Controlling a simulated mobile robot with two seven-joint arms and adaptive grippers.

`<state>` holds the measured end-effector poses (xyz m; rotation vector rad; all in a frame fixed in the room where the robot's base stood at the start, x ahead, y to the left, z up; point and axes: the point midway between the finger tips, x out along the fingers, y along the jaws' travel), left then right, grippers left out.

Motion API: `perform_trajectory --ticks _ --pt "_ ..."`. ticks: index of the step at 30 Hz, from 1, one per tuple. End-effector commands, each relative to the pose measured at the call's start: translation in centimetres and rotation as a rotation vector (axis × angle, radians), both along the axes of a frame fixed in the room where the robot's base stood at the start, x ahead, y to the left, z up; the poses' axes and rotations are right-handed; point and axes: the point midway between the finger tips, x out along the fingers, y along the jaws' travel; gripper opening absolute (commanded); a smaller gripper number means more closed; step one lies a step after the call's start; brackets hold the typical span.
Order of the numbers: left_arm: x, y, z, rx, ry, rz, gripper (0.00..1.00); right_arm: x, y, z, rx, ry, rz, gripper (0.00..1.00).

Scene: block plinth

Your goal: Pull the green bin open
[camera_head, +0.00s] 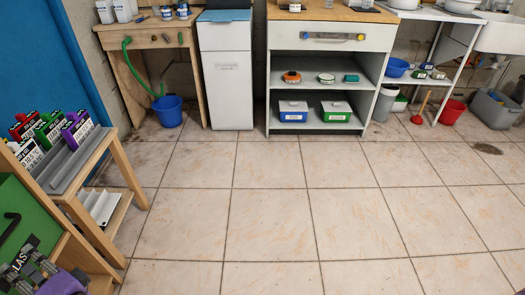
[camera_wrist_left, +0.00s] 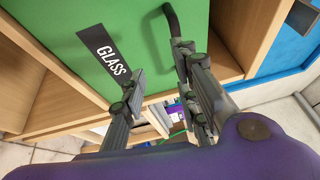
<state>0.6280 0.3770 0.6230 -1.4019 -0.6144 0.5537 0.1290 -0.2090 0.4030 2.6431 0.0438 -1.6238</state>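The green bin (camera_head: 22,208) is at the left edge in the head view, set in a wooden frame. In the left wrist view its green front (camera_wrist_left: 125,35) carries a dark GLASS label (camera_wrist_left: 103,50) and a black bent handle (camera_wrist_left: 173,22). My left gripper (camera_head: 32,264) is in front of the bin, low in the head view, and partly covers the label. In the left wrist view my left gripper (camera_wrist_left: 160,65) has its fingers apart with nothing between them. The handle lies close to the right-hand fingertip; I cannot tell whether they touch. My right gripper is not in view.
A wooden rack (camera_head: 100,165) with red, green and purple-topped items stands beside the bin. The tiled floor (camera_head: 265,220) to the right is clear. At the back are a blue bucket (camera_head: 168,111), a white cabinet (camera_head: 226,80) and a shelf unit (camera_head: 325,75).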

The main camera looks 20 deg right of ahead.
Motion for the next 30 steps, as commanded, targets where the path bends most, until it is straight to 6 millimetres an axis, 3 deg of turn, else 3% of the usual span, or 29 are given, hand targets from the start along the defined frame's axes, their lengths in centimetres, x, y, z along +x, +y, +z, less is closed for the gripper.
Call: perform_trajectory --ticks 1,7,18,30 --pt "0.9 0.0 0.1 0.03 -0.025 0.009 0.29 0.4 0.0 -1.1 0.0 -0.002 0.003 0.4" --pt "2.5 0.7 2.3 0.082 -0.075 0.028 0.29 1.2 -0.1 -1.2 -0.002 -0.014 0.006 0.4" --pt "6.3 4.5 3.3 0.081 -0.073 0.028 0.29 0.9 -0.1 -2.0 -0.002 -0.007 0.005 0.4" --pt "7.3 5.5 3.5 0.078 -0.072 0.026 0.29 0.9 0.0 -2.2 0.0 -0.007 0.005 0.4"
